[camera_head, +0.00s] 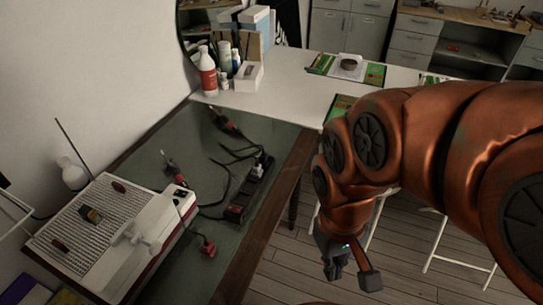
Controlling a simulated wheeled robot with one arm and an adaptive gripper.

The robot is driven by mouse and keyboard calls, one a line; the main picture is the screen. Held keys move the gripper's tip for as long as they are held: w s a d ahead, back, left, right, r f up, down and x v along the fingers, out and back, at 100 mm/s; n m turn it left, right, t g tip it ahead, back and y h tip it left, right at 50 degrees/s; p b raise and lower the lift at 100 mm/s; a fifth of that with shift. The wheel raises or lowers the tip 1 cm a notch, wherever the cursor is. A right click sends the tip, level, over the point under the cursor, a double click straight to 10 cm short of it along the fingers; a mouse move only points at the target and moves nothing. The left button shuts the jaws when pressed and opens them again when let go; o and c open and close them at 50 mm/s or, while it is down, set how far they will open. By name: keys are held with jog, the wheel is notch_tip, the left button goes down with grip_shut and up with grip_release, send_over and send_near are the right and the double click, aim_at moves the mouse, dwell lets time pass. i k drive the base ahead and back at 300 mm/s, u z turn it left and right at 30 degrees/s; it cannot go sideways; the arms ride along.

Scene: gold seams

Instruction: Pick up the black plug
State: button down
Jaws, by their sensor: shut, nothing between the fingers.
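A dark power strip (250,190) lies on the green-topped table (185,275). A small black piece that looks like the black plug (259,166) sits at the far end of the strip, with black cables nearby; it is too small to tell whether it is plugged in. My gripper (350,272) hangs below my copper-coloured arm, to the right of the table and over the wooden floor. It is shut and empty, well apart from the strip and the plug.
A white machine with a ribbed bed (90,225) covers the table's left side. A red-ended cable piece (208,248) lies near the front. Bottles (207,72) and boxes stand on the white table behind. White folding-chair legs (459,260) stand at the right.

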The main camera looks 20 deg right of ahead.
aim_at(264, 161)
jog(key=u, duration=3.35)
jog(key=k, duration=1.6)
jog(key=z, duration=1.45)
jog(key=i, duration=0.5)
